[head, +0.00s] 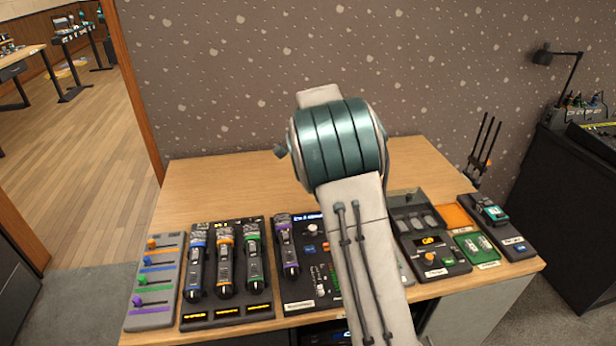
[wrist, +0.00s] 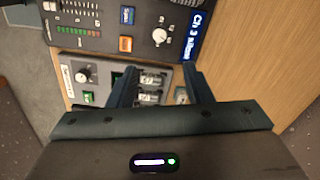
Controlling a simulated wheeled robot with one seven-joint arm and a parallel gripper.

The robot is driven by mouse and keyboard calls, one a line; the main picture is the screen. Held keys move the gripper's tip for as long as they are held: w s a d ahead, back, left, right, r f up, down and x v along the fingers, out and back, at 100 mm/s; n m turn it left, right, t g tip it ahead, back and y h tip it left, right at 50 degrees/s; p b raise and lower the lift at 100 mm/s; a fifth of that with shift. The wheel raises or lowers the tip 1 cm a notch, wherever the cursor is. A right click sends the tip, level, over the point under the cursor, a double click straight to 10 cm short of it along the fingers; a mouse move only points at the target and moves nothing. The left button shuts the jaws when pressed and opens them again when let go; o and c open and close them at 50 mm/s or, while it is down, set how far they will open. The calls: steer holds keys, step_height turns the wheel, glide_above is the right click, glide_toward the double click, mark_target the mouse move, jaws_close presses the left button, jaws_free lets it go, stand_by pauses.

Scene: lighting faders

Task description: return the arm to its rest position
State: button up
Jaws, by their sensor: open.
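My arm (head: 340,150) rises over the middle of the desk in the head view, its teal joint up in front of the patterned wall. Its pale link comes down toward the viewer and covers part of the consoles. My gripper is hidden in the head view. In the wrist view my gripper (wrist: 160,70) is open, with its two dark fingers apart. No held object shows between them. A small device with metal-looking parts (wrist: 152,84) shows beyond the gap. I cannot tell how far the fingertips are from it.
The wooden desk (head: 225,180) is bare along its back. A grey fader panel (head: 153,300), a console with microphones (head: 226,290), a mixer (head: 300,260) and several smaller boxes line its front. A cable rack (head: 480,160) stands right. A dark cabinet (head: 560,190) is beyond.

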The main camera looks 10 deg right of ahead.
steer(key=s+r+n+t, duration=0.1)
steer(key=s+n, duration=0.4)
steer(key=s, duration=0.6)
steer(key=s+r+n+t, duration=0.1)
steer(key=s+r+n, duration=0.2)
steer(key=s, duration=0.7)
steer(key=s+r+n+p, duration=0.1)
steer(key=s+r+n, duration=0.2)
steer(key=s+n, duration=0.3)
steer(key=s, duration=0.5)
steer(key=shift+s+a+n+t, duration=0.15)
steer(key=shift+s+n+t, duration=0.15)
steer(key=shift+n+t, duration=0.1)
steer(key=shift+c, duration=0.4)
